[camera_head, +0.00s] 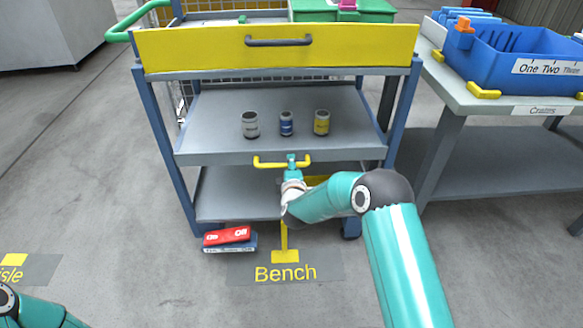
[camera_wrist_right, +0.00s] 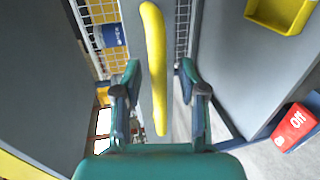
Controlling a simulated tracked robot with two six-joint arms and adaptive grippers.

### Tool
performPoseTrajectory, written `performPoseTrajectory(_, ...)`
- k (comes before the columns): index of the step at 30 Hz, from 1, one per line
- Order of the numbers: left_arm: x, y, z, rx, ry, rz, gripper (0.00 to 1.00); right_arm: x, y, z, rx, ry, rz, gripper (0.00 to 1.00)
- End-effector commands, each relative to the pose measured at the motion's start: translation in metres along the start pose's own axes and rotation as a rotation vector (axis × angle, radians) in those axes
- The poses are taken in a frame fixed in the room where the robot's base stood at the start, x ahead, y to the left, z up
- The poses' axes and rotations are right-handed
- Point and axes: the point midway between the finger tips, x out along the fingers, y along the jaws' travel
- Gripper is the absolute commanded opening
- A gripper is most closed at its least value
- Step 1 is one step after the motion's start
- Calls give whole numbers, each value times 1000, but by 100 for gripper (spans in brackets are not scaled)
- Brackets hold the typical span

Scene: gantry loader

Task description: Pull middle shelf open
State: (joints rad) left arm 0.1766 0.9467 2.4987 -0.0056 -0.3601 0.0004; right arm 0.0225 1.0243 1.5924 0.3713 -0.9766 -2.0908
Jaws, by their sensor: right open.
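The middle shelf (camera_head: 215,145) of the blue-framed cart is a grey tray with three small cans standing on it. A yellow bar handle (camera_head: 268,163) is on its front face; it also shows in the right wrist view (camera_wrist_right: 154,60), running lengthwise between the fingers. My right gripper (camera_head: 291,162) is at the handle, with its open fingers (camera_wrist_right: 158,75) on either side of the bar. Gaps show between bar and fingers in the wrist view. Of my left arm only a part shows in the head view's lower left corner; its gripper is out of view.
Above is a yellow drawer front (camera_head: 200,50) with a dark handle (camera_head: 278,41). A red On/Off box (camera_head: 228,235) lies at the cart's lower left. A grey table (camera_head: 470,100) with a blue crate (camera_head: 520,65) stands right. Floor in front is mostly clear around the Bench marking (camera_head: 285,273).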

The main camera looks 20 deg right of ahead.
Motion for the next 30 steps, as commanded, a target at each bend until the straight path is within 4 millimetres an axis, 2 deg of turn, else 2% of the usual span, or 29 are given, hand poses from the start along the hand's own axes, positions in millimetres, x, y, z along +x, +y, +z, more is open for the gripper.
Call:
performPoseTrajectory(5,2,-1,0,0,0,0,0,9,-1,1,1,-1,-1,41)
performPoseTrajectory(13,2,-1,0,0,0,0,0,10,0,1,1,-1,-1,41)
performPoseTrajectory(14,2,-1,0,0,0,0,0,10,0,1,1,-1,-1,40)
performPoseTrajectory(21,2,-1,0,0,0,0,0,10,0,1,1,-1,-1,0)
performPoseTrajectory(30,2,-1,0,0,0,0,0,10,-2,1,1,-1,-3,0)
